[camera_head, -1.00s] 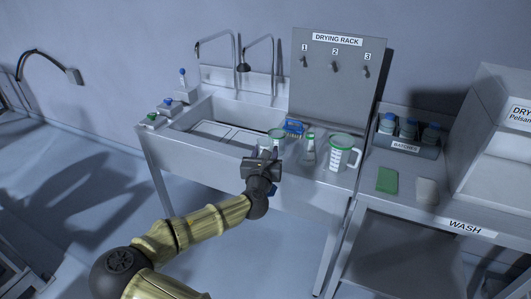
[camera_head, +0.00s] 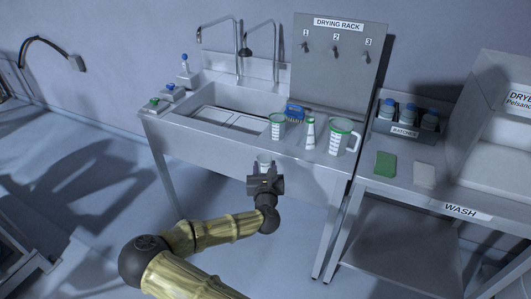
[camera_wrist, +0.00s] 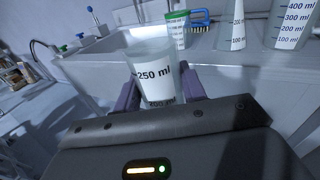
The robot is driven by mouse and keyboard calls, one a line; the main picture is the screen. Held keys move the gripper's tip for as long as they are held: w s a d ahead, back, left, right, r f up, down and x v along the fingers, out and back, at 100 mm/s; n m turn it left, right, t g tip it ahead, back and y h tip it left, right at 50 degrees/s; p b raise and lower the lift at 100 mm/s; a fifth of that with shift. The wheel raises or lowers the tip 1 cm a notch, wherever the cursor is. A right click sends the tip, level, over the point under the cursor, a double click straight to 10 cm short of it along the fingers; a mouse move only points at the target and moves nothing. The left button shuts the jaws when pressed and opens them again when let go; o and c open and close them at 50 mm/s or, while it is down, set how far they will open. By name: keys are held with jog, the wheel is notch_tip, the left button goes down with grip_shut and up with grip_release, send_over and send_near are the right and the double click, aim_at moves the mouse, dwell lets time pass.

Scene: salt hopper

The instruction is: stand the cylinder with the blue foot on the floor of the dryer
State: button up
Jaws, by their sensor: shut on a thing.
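My gripper (camera_head: 264,172) is shut on a clear graduated vessel (camera_head: 264,161) in front of the sink's front edge. In the wrist view the vessel (camera_wrist: 155,78) stands between the two purple fingers (camera_wrist: 159,90), with "250 ml" near its open top. It looks roughly upright. Its foot is hidden behind my gripper, so I cannot tell its colour. The dryer (camera_head: 510,107) is a pale box at the far right, cut off by the picture edge. Its open front shows part of its floor.
A green-rimmed beaker (camera_head: 277,127), a conical flask (camera_head: 310,134) and a green-rimmed jug (camera_head: 341,137) stand on the sink's right ledge. On the wash bench are a green sponge (camera_head: 385,165), a pale block (camera_head: 424,175) and a bottle rack (camera_head: 405,130). Open floor lies before the sink.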

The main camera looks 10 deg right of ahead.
jog(key=s+f+n+y, duration=0.1)
jog(key=s+f, duration=0.4)
jog(key=f, duration=0.3)
jog(key=s+d+f+n+y, duration=0.1)
jog(key=s+f+y, duration=0.1)
jog(key=s+f, duration=0.2)
notch_tip(320, 180, down, 4)
jog(key=shift+s+r+t, duration=0.15)
jog(key=shift+s+t, duration=0.15)
jog(key=shift+s, duration=0.05)
